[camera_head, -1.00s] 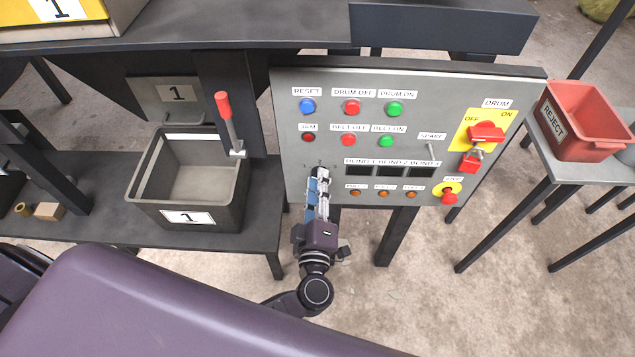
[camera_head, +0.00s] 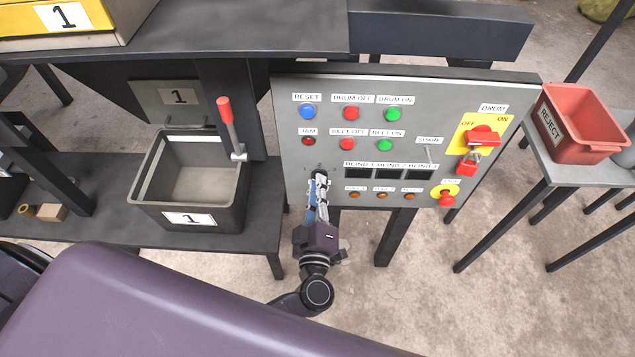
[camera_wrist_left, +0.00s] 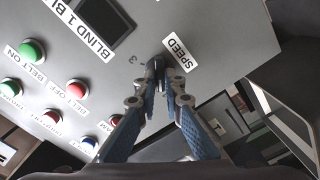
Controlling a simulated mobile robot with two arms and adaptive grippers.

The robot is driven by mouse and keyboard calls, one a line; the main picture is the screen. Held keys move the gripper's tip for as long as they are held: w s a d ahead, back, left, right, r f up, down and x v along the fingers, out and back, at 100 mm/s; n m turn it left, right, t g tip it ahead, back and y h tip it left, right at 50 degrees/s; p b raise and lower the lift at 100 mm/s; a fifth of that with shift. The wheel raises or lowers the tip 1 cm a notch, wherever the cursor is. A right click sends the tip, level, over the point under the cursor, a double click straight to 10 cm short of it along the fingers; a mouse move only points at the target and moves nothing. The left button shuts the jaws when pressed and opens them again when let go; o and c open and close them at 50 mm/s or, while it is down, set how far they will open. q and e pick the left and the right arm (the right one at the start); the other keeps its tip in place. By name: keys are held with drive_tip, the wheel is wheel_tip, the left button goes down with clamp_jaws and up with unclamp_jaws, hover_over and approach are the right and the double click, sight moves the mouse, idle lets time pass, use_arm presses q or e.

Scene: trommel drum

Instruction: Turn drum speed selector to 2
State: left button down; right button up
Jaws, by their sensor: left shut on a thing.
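The control panel (camera_head: 290,150) stands upright in the head view. Its drum speed selector (camera_wrist_left: 157,66) is a small dark knob beside the SPEED label (camera_wrist_left: 175,57) in the left wrist view. A printed 3 shows near the knob; the other numbers and the pointer are hidden or too small to read. My left gripper (camera_head: 319,180) reaches the panel's lower left from below. In the left wrist view my left gripper (camera_wrist_left: 163,82) has its blue fingers closed together on the knob. In the head view the gripper hides the selector. My right gripper is not in view.
Buttons sit close above, including the red JAM button (camera_head: 309,141) and the BELT OFF button (camera_head: 347,144). A grey bin (camera_head: 145,205) and a red-handled lever (camera_head: 229,125) are to the left. A red REJECT bin (camera_head: 585,150) is at right.

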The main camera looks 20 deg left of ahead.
use_arm(q)
drive_tip(key=shift+d+m+p, duration=0.2)
drive_tip(key=shift+m+p, duration=3.75)
drive_tip(key=shift+m, duration=1.15)
drive_tip(key=c, duration=2)
unclamp_jaws()
drive_tip(key=shift+c, duration=0.2)
drive_tip(key=v, duration=0.7)
drive_tip(key=shift+s, duration=0.2)
